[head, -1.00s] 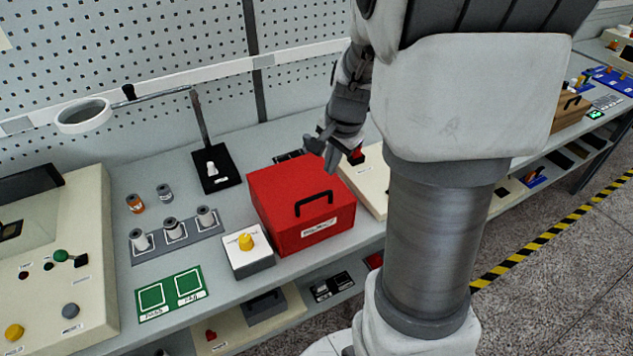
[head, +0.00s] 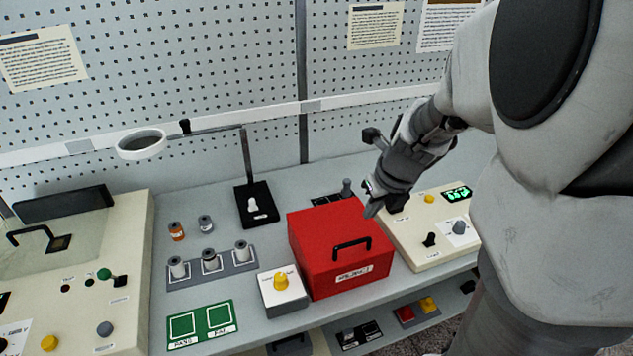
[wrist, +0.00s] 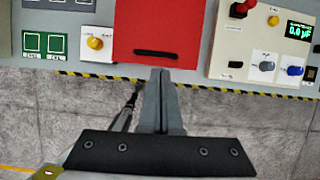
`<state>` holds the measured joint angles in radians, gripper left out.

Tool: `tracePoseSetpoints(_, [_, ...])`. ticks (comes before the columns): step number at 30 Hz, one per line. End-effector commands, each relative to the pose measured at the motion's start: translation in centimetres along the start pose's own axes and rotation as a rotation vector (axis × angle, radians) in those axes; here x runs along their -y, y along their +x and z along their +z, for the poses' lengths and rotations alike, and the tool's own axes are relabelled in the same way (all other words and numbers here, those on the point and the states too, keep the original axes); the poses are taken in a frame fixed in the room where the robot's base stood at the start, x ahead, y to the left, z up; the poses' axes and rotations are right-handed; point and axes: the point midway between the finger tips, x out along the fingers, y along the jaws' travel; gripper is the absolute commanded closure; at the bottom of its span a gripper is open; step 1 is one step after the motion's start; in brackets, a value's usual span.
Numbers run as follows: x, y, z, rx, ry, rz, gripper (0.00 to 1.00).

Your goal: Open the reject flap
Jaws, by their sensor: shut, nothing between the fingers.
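The red reject box (head: 325,228) stands on the bench with its lid and flap closed. A black handle (head: 352,247) sits on it above a white label reading REJECT. In the wrist view the red box (wrist: 158,25) is at the top and its black handle (wrist: 155,53) lies near its lower edge. My gripper (head: 371,205) is over the box's right side in the head view, apart from the handle as far as I can tell. In the wrist view my gripper (wrist: 160,73) has its fingers together and empty, their tips just below the handle in the picture.
Left of the box is a white unit with a yellow knob (head: 281,282). Right of it is a cream meter panel (head: 430,235) with knobs and a green display. A magnifier stand (head: 257,205) and a spool rack (head: 210,266) stand further left. Green PASS and FAIL pads (head: 200,323) lie in front.

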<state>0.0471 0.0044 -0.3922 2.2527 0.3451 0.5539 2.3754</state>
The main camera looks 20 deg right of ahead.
Motion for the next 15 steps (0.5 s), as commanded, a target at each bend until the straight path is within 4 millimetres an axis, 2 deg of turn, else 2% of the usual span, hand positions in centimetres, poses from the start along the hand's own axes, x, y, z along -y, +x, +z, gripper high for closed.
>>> tracePoseSetpoints(5, [0.0,1.1,-0.1,0.0,0.034,0.001,1.0])
tracePoseSetpoints(15, [0.1,7.3,-0.2,-0.001,0.032,-0.001,1.0])
